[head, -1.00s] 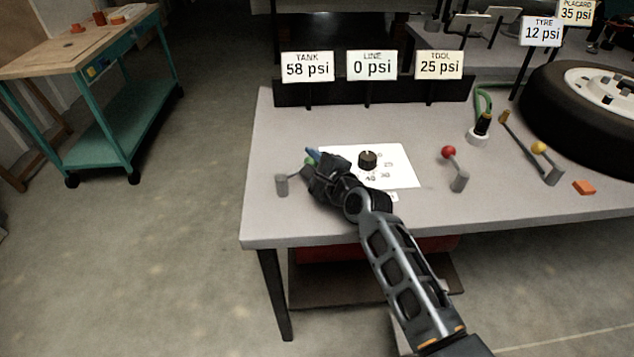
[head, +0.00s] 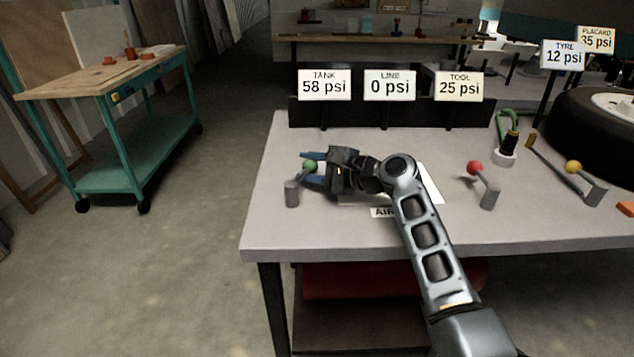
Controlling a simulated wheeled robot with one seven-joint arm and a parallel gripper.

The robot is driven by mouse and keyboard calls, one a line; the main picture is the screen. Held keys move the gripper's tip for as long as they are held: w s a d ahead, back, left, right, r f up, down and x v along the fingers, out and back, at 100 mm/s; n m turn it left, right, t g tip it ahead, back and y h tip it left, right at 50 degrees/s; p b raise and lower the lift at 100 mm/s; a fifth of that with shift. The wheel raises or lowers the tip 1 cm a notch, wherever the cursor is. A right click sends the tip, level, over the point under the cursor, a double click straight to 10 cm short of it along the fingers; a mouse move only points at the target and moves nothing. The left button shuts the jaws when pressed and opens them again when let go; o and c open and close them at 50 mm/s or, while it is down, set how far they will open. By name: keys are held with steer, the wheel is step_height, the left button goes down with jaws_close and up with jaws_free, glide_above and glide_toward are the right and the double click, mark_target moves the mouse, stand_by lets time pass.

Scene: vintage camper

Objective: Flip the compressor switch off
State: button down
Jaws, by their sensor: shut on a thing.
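A lever with a green ball knob (head: 309,166) stands on a short grey post (head: 292,194) at the left of the bench top. No readable label marks it as the compressor switch. My gripper (head: 311,169) reaches in from the right with its blue fingers pointing left. One finger is on the far side of the green knob and one on the near side, and it is shut on the knob. The lever arm leans up and to the right from the post. My wrist and arm cover most of the white sheet (head: 432,190) and the dial on it.
Signs on the grey bench (head: 356,235) read TANK 58 psi (head: 325,85), LINE 0 psi (head: 389,85) and TOOL 25 psi (head: 459,86). A red-knob lever (head: 475,168), a yellow-knob lever (head: 573,167), a hose fitting (head: 505,152) and a tyre (head: 578,125) stand to the right.

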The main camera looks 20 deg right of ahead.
steer(key=n+g+y+b, duration=0.1)
steer(key=w+a+n+g+y+b, duration=0.1)
steer(key=a+n+g+y+b, duration=0.1)
steer(key=shift+w+a+f+n+g, duration=0.25)
steer(key=shift+w+n+g, duration=0.1)
steer(key=shift+n+g, duration=0.05)
steer(key=shift+w+a+r+n+g+y+b, duration=0.15)
steer(key=shift+a+n+g+y+b, duration=0.4)
steer(key=shift+n+g+y+b, duration=0.25)
steer(key=shift+g, duration=0.3)
steer(key=c, duration=1)
jaws_free()
steer(key=shift+r, duration=0.1)
steer(key=v, duration=0.6)
steer(key=shift+d+p, duration=0.1)
steer(key=shift+p, duration=0.3)
steer(key=shift+v, duration=0.8)
